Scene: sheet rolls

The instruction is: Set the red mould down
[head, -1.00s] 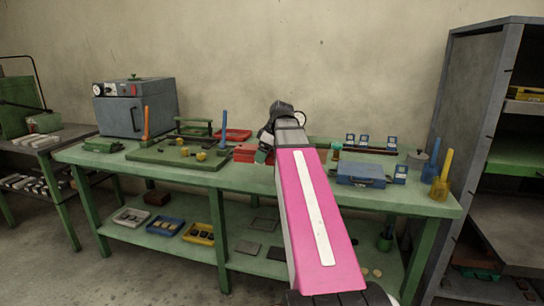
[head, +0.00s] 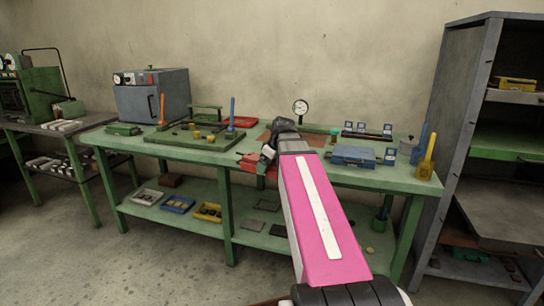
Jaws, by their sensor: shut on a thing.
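The red mould (head: 250,161) is a small red block, seen in the head view at the front edge of the green workbench, left of my wrist. My gripper (head: 264,158) is shut on it, at the far end of my pink arm. The mould appears in front of or just over the bench's front edge; its height above the top cannot be told. My wrist hides the mould's right side and most of the fingers.
A green board (head: 195,138) with small yellow parts lies left of the gripper, with a red tray (head: 241,122) behind. A brown mat (head: 312,139) and dial gauge (head: 300,107) are behind my wrist. A blue box (head: 353,155) stands right. A grey oven (head: 151,98) is at back left.

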